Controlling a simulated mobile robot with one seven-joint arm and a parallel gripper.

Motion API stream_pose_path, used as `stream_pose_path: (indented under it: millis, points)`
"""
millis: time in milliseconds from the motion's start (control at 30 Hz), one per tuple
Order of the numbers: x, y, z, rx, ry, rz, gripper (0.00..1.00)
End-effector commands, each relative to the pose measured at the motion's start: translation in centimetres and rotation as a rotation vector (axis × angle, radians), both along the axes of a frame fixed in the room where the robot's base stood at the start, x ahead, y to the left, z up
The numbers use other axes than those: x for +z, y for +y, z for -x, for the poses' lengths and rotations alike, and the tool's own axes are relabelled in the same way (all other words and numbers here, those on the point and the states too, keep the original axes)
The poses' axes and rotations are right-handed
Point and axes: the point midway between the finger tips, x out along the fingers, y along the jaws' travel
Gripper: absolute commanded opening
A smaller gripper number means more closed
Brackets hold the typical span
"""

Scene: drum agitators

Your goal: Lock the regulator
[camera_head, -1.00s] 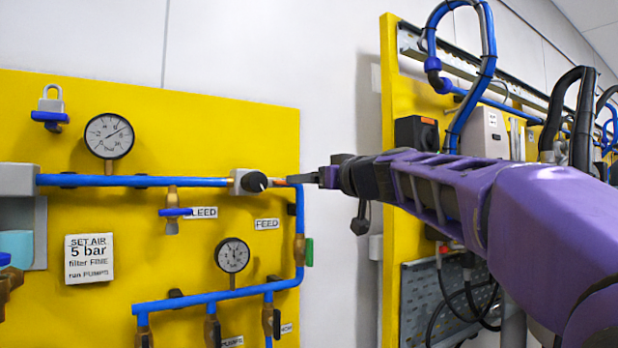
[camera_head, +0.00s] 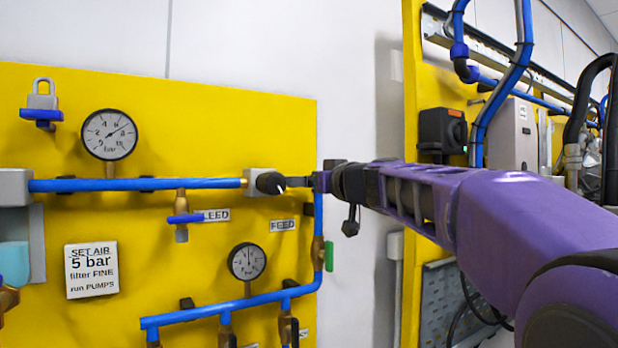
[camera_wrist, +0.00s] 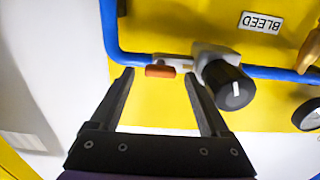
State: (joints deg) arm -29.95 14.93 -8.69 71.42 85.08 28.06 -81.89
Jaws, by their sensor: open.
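The regulator (camera_head: 256,180) is a pale block with a black round knob (camera_head: 270,183) on the blue pipe of the yellow panel. A white mark shows on the knob, which also appears in the wrist view (camera_wrist: 229,86). A small orange-red piece (camera_wrist: 160,71) sits on the pipe line beside the regulator in the wrist view; I cannot tell its function. My gripper (camera_wrist: 159,75) is open, its fingertips on either side of that piece, the right fingertip close to the knob. In the head view my gripper (camera_head: 310,181) is just right of the knob. Contact cannot be told.
A padlock (camera_head: 41,101) hangs on a blue holder at upper left. Two gauges, the upper one (camera_head: 109,134) and lower one (camera_head: 247,262), and a blue-handled bleed valve (camera_head: 184,218) are nearby. A second yellow panel with equipment stands at right, behind my arm.

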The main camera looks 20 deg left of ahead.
Motion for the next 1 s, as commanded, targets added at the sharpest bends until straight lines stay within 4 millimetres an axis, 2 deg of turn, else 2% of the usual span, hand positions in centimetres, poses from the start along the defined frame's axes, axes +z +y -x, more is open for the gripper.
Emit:
stream_pose_path:
  millis: [367, 800, 1000]
  points:
    - [-0.03, 0.09, -0.06, 0.0, 0.001, -0.001, 0.78]
    - [-0.01, 0.08, -0.06, 0.0, 0.0, 0.0, 0.0]
    - [-0.03, 0.08, -0.06, 0.0, 0.006, -0.005, 0.0]
